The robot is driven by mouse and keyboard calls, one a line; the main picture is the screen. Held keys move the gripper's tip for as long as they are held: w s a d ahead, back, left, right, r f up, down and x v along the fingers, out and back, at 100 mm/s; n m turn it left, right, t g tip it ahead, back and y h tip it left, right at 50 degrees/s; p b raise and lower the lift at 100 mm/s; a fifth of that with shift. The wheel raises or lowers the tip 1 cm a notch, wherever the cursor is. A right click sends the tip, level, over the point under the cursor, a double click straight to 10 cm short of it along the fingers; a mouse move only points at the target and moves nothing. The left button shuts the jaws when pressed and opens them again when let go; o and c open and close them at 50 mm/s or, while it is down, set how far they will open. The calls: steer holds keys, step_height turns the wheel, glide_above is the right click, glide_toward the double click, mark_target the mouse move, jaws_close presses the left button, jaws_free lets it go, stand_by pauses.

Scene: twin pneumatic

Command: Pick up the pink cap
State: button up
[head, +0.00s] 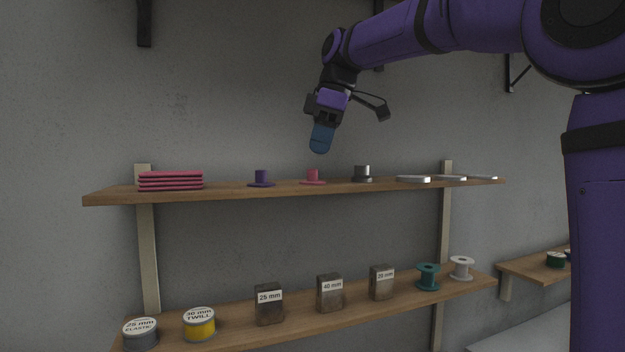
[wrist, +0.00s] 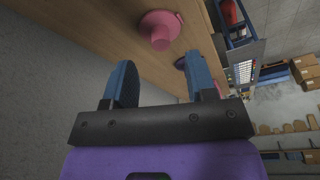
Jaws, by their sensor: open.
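The pink cap (head: 312,176) stands on the upper wooden shelf, a short stub on a wide flat brim. It also shows in the wrist view (wrist: 160,29), ahead of and between the fingers, apart from them. My gripper (head: 320,138) hangs above the shelf over the pink cap, its blue fingers pointing down. In the wrist view my gripper (wrist: 160,80) is open with nothing between its fingers. A purple cap (head: 262,178) stands left of the pink one; in the wrist view it is partly hidden behind the right finger.
The upper shelf (head: 225,191) also holds a pink folded stack (head: 171,181) at left, a dark grey cap (head: 362,174) right of the pink cap, and several flat pale pieces (head: 450,178). The lower shelf (head: 240,323) carries tins, labelled blocks and spools. The wall stands behind.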

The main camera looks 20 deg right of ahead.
mark_target(312, 173)
steer(key=shift+x, duration=2.55)
jaws_close()
